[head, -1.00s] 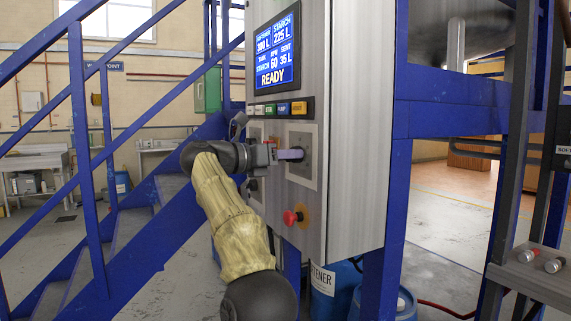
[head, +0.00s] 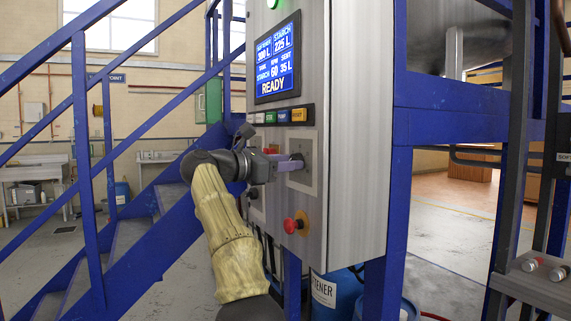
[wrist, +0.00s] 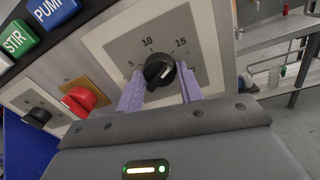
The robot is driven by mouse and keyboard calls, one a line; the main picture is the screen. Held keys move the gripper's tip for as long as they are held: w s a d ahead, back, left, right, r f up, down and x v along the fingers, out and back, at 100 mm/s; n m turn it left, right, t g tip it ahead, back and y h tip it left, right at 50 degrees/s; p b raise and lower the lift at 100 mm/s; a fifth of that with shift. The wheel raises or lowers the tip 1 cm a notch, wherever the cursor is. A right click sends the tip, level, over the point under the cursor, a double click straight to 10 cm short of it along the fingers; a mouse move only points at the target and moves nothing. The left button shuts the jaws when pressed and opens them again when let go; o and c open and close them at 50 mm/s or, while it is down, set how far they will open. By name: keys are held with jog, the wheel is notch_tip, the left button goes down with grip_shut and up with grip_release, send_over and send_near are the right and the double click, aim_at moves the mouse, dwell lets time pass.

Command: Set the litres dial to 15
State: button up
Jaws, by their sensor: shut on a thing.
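The litres dial (wrist: 159,69) is a black round knob on a pale square plate with printed 5, 10 and 15, seen in the wrist view. A pale mark shows on its face, but I cannot tell exactly which number it points to. My gripper (wrist: 161,88) has its two lavender fingers on either side of the knob, shut on it. In the head view my gripper (head: 291,164) reaches the dial's plate (head: 304,178) on the cabinet front, and the knob is mostly hidden by the fingers.
The cabinet screen (head: 277,58) reads READY, above a row of coloured buttons (head: 283,116). A red emergency button (head: 292,225) sits below the dial. A red knob (wrist: 82,99) and another black knob (wrist: 37,117) are left of the dial. Blue stairs (head: 130,240) stand left.

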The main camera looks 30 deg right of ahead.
jog(key=shift+w+f, duration=0.1)
jog(key=shift+f, duration=0.15)
jog(key=o, duration=1)
jog(key=shift+w, duration=0.1)
jog(key=shift+s+a+r+p, duration=0.1)
jog(key=shift+s+a+p, duration=0.25)
jog(key=shift+a, duration=2.5)
jog(key=shift+s+a+p, duration=0.35)
jog(key=shift+a+p, duration=0.05)
jog(key=shift+a, duration=2.5)
jog(key=shift+s+a+r+p, duration=0.1)
jog(key=shift+s+a+p, duration=0.25)
jog(key=shift+a, duration=2.5)
